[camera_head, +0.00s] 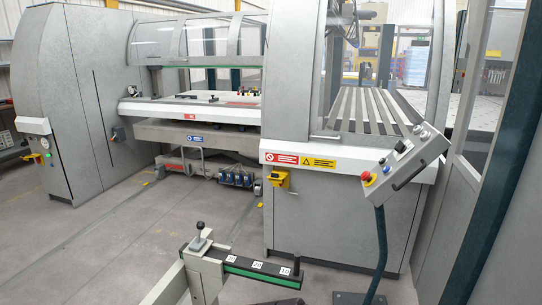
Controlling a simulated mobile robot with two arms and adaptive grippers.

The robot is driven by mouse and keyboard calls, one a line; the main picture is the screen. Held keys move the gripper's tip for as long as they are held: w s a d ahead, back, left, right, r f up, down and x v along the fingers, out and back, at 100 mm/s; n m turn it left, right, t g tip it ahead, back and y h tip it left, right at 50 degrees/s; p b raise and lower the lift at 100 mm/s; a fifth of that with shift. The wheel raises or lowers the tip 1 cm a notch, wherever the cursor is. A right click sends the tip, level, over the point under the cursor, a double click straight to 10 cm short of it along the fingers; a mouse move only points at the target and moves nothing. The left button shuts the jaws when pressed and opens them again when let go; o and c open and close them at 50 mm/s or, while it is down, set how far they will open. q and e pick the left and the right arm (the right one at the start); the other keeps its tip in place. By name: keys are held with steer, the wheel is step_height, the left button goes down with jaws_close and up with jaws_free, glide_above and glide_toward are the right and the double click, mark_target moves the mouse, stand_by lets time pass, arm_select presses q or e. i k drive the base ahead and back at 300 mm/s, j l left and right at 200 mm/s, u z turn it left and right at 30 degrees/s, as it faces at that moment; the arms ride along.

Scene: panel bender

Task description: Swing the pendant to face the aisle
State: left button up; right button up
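The pendant (405,166) is a grey control box on the right side of the view. It sits tilted on top of a dark, slightly bent post (382,250) that rises from a floor plate. A red emergency-stop button (366,177) on a yellow base is at its lower left end, and small knobs and buttons run along its upper surface. A dark bar handle (409,174) runs along its front side, facing the viewer. Neither of my grippers shows in this view.
The grey panel bender (338,212) stands close behind the pendant. A dark blue upright (507,160) and glazed fence (478,110) bound the right. A numbered gauge arm (240,266) on a pale stand sticks out in front. Grey floor (95,245) is clear at the left.

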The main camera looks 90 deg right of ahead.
mark_target(419, 154)
steer(key=l+u, duration=0.75)
steer(key=k+l+u, duration=0.1)
steer(key=l+u, duration=0.3)
steer(key=l+z, duration=0.3)
steer(key=z, duration=0.5)
steer(key=i+l+z, duration=0.1)
steer(key=z, duration=0.85)
steer(key=i+z, duration=0.1)
steer(key=z, duration=0.85)
steer(key=i+z, duration=0.1)
steer(key=z, duration=0.85)
steer(key=j+z, duration=0.1)
steer(key=z, duration=0.4)
steer(key=i, duration=0.05)
